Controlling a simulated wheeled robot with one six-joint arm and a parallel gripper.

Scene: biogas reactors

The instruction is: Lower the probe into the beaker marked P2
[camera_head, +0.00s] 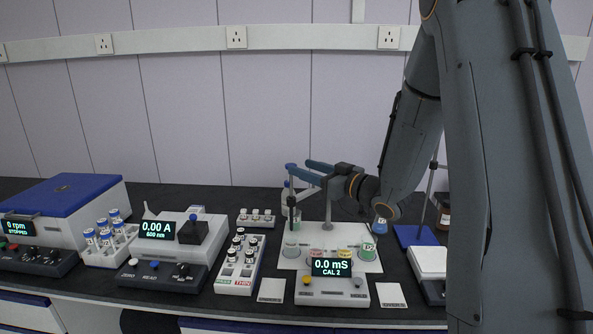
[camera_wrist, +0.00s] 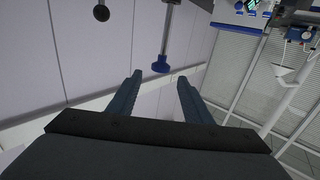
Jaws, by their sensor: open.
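The probe (camera_head: 291,205) hangs upright at the left end of the stand, over the left part of the white tray (camera_head: 335,238). In the wrist view its blue cap (camera_wrist: 163,60) and rod lie just beyond my fingertips, between their lines. My gripper (camera_head: 303,169) is open, its two blue-grey fingers reaching left near the probe's top. It also shows in the wrist view (camera_wrist: 160,80), with nothing between the fingers. The beaker marked P2 (camera_head: 368,250), with a green label, stands at the tray's right end. I cannot tell whether a finger touches the probe.
Other beakers stand on the tray, including a clear one (camera_head: 291,248) at left. The stand's post (camera_head: 328,205) rises behind them. The meter (camera_head: 331,287) in front reads 0.0 mS, CAL 2. A vial rack (camera_head: 236,280) stands left; a balance (camera_head: 428,262) is right.

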